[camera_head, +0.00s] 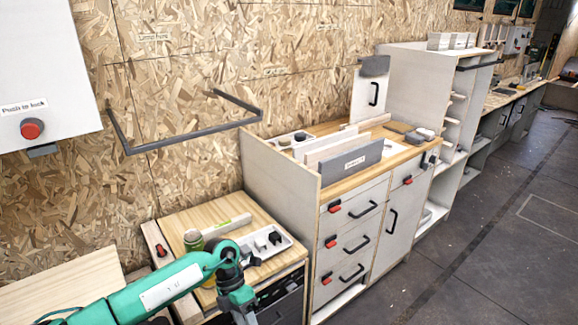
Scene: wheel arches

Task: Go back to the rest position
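My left arm (165,289), green with dark joints, comes in from the lower left and bends down at the wrist in front of the low wooden-topped cabinet. The wrist runs off the bottom edge, so the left gripper's fingers are hidden below the frame. It cannot be seen whether they hold anything. My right arm and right gripper are not in view.
A grey wall bracket (190,134) juts out. Open floor (470,230) lies at the right.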

